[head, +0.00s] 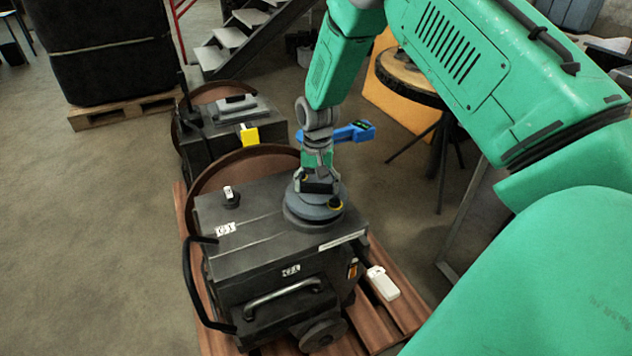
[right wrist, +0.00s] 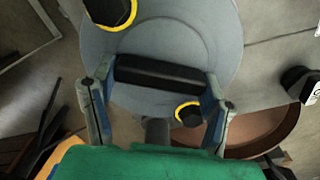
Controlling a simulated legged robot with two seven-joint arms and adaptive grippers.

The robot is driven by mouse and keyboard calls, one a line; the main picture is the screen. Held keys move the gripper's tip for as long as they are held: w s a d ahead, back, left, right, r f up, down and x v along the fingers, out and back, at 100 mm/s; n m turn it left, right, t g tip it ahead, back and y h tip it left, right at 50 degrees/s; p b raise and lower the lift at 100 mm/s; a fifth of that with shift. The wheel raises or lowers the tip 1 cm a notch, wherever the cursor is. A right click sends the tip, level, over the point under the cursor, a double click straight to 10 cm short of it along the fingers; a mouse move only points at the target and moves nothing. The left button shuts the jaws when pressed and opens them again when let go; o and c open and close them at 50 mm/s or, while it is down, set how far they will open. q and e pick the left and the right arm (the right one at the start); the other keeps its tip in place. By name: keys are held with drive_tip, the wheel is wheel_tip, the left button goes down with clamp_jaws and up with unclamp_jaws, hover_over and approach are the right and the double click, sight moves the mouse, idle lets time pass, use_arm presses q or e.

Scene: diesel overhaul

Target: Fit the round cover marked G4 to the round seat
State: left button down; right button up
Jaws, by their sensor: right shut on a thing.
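The round grey cover (head: 326,211) is at the right end of the top of a dark machine box (head: 262,240). My right gripper (head: 319,180) is above it. In the right wrist view the grey cover (right wrist: 225,45) has a black bar handle (right wrist: 160,75), and my right gripper (right wrist: 160,80) is shut on that handle, a finger at each end. Two black knobs with yellow rings show at the cover's edge. The round seat is hidden under the cover; I cannot tell whether the cover touches it. No G4 mark is readable. My left gripper is not in view.
A brown round rim (head: 215,170) rises behind the box. A second machine (head: 215,122) stands further back. A white piece (head: 382,283) lies on the wooden pallet (head: 400,312) at the right.

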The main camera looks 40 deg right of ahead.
drive_tip(key=shift+r+p, duration=2.2)
drive_tip(key=shift+r, duration=0.35)
drive_tip(key=shift+f, duration=0.1)
